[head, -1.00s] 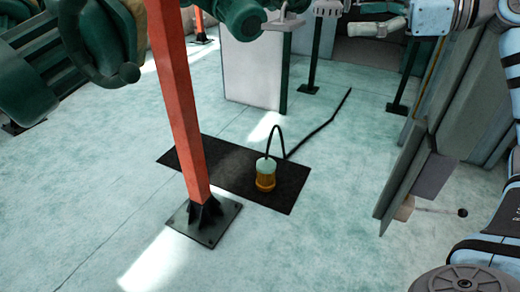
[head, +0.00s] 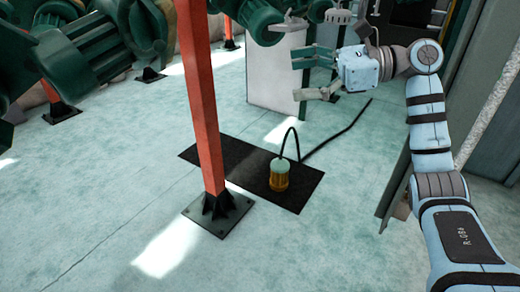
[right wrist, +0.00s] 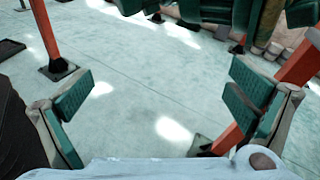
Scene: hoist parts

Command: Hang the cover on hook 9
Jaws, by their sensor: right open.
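My right gripper (head: 298,77) is open and empty in the upper middle of the head view, with its fingers pointing left. In the right wrist view its two green-padded fingers (right wrist: 160,104) stand wide apart with only floor between them. I cannot make out a cover or a numbered hook 9 in either view. A pale grey piece (head: 290,25) hangs under the green machinery, up and left of the gripper. A grey slotted piece (head: 338,16) shows above the gripper. I cannot tell what either piece is. My left gripper is not in view.
A red post (head: 200,95) stands on a dark base plate left of centre. Green machinery (head: 85,50) fills the upper left. Grey panels stand at right. The floor at lower left is clear.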

